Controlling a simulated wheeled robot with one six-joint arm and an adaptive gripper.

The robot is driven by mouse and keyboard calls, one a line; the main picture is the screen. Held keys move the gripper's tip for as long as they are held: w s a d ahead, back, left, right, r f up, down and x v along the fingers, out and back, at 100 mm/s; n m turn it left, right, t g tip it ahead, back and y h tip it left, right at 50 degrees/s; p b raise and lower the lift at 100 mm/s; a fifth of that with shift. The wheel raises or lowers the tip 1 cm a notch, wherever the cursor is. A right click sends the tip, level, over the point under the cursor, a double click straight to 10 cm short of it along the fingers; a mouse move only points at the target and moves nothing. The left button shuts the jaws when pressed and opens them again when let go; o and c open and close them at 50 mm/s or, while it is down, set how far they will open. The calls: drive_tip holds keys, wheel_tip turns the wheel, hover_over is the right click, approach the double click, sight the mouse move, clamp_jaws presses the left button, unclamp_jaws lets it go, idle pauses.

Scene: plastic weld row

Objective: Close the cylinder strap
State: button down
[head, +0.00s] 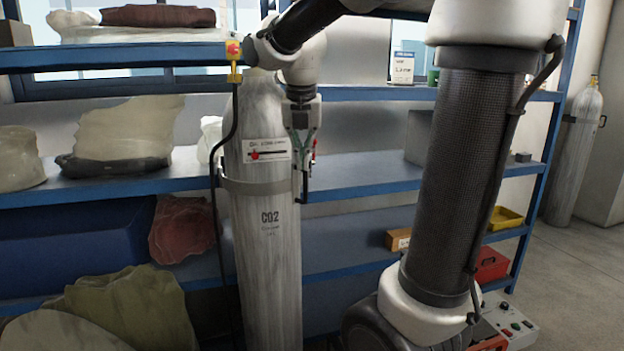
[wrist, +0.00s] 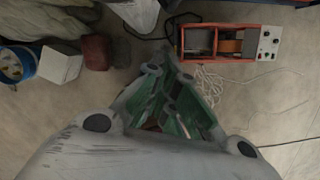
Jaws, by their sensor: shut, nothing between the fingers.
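The grey CO2 cylinder (head: 265,270) stands upright in front of the blue shelving in the head view. A grey strap (head: 250,187) runs across its front at about mid-height. A dark latch-like part (head: 304,190) sits at the strap's right end; I cannot tell whether it is fastened. My gripper (head: 303,150) points down beside the cylinder's upper right side, above the strap end. Its green fingers are shut and empty, and they also show in the wrist view (wrist: 172,105). Whether they touch the latch part is unclear. The strap is not identifiable in the wrist view.
Blue shelves (head: 360,180) stand close behind the cylinder. A black hose (head: 215,175) hangs at its left. A yellow tray (head: 506,218) sits on the right shelf. An orange-framed machine (wrist: 222,45) with pale cable lies on the floor. Another cylinder (head: 575,150) stands far right.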

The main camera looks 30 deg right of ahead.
sight(305, 184)
drive_tip(key=w+d+f, duration=0.1)
drive_tip(key=f, duration=0.2)
drive_tip(key=w+d+f, duration=0.1)
drive_tip(key=w+f, duration=0.1)
drive_tip(key=f, duration=0.1)
drive_tip(key=w+d+f, duration=0.1)
drive_tip(key=f, duration=0.2)
drive_tip(key=shift+w+d+f, duration=0.1)
drive_tip(key=shift+w+f, duration=0.15)
drive_tip(key=shift+f, duration=0.05)
drive_tip(key=shift+w+d, duration=0.25)
drive_tip(key=shift+w, duration=0.15)
drive_tip(key=shift+d, duration=0.1)
